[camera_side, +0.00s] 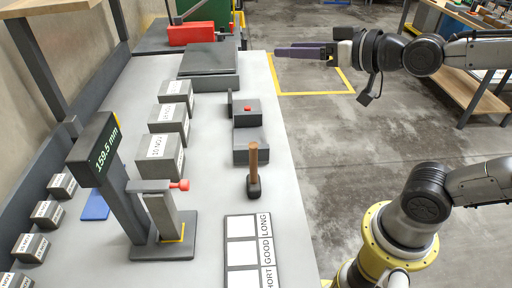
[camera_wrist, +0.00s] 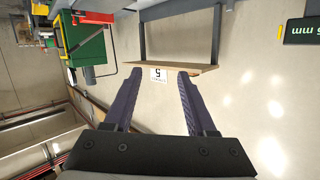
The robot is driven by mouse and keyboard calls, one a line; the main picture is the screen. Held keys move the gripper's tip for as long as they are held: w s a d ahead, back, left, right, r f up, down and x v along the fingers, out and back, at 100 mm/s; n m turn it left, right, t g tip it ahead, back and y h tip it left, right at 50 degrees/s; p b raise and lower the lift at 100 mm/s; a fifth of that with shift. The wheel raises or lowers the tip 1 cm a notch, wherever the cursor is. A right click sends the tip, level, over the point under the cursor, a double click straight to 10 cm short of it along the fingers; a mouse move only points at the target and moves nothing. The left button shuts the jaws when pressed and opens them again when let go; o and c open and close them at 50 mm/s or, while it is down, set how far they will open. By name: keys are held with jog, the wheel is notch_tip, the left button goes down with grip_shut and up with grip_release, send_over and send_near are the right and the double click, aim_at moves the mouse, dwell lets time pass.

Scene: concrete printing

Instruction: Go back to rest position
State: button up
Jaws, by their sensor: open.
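My gripper (camera_side: 306,53) is at the upper middle of the side view, its purple fingers pointing left, in the air past the right edge of the workbench (camera_side: 222,205). In the wrist view my gripper (camera_wrist: 154,78) shows two purple fingers spread apart with nothing between them. The wrist view is turned away from the bench top and faces the wall and a wooden shelf (camera_wrist: 170,74). My gripper touches nothing that I can see.
The bench holds a display reading 159.5 mm (camera_side: 93,150), a wooden-handled tool (camera_side: 253,165) standing upright, labelled grey blocks (camera_side: 160,152), a grey device with a red button (camera_side: 247,112) and a LONG/GOOD/SHORT board (camera_side: 242,256). A wooden table (camera_side: 460,82) stands at right. Floor between is clear.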

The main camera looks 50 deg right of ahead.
jog(key=s+d+f+n+g, duration=0.1)
jog(key=s+f+g, duration=0.8)
jog(key=s, duration=0.6)
notch_tip(320, 180, down, 2)
jog(key=shift+d+f+h, duration=0.15)
jog(key=shift+f+h, duration=0.1)
jog(key=shift+h, duration=0.05)
dwell(0.3)
